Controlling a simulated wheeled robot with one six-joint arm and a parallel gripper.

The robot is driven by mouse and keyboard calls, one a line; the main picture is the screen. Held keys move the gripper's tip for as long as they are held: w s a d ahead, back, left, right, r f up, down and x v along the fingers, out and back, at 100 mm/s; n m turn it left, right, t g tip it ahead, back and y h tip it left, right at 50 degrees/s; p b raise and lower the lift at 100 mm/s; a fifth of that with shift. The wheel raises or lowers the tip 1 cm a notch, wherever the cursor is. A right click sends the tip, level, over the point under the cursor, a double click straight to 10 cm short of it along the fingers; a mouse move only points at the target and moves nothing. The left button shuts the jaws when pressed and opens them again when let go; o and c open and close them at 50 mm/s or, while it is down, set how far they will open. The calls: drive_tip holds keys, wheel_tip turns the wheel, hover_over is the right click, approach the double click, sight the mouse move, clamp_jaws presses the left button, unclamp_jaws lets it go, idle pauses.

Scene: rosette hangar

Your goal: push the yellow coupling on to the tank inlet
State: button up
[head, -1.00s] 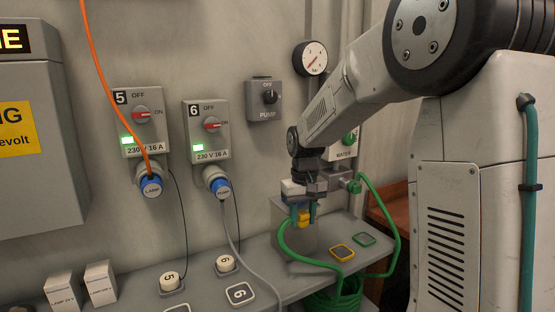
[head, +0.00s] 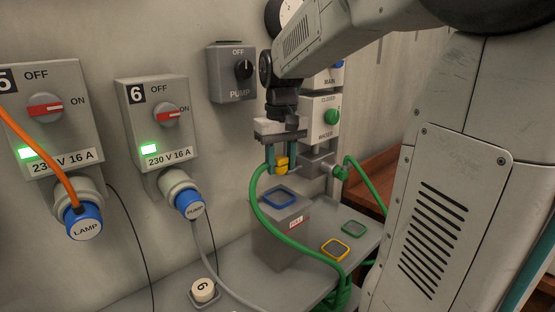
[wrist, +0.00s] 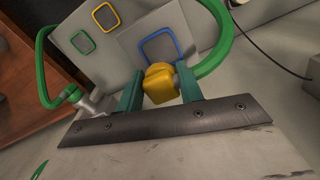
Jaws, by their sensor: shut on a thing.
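The yellow coupling (head: 282,164) is on the end of the green hose (head: 262,205). My gripper (head: 283,158) points down and its two teal fingers are shut on the coupling. The coupling is held in the air above the grey box with the blue-framed top (head: 280,198). In the wrist view the coupling (wrist: 160,83) sits between the fingertips. A grey fitting block (head: 316,163) on the wall is just right of the coupling, with a green coupling (head: 341,173) on its right side. I cannot tell which part is the tank inlet.
A yellow-framed pad (head: 335,250) and a green-framed pad (head: 355,229) lie on the grey shelf. A pump switch (head: 232,72) is on the wall. The hose loops in front of the box.

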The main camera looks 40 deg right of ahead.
sight(281, 199)
drive_tip(key=shift+f, duration=0.1)
drive_tip(key=shift+f, duration=2.8)
drive_tip(key=shift+s+a+f, duration=0.1)
drive_tip(key=shift+s+f, duration=0.05)
drive_tip(key=shift+f, duration=0.35)
drive_tip(key=o, duration=1)
drive_tip(key=shift+r, duration=3.85)
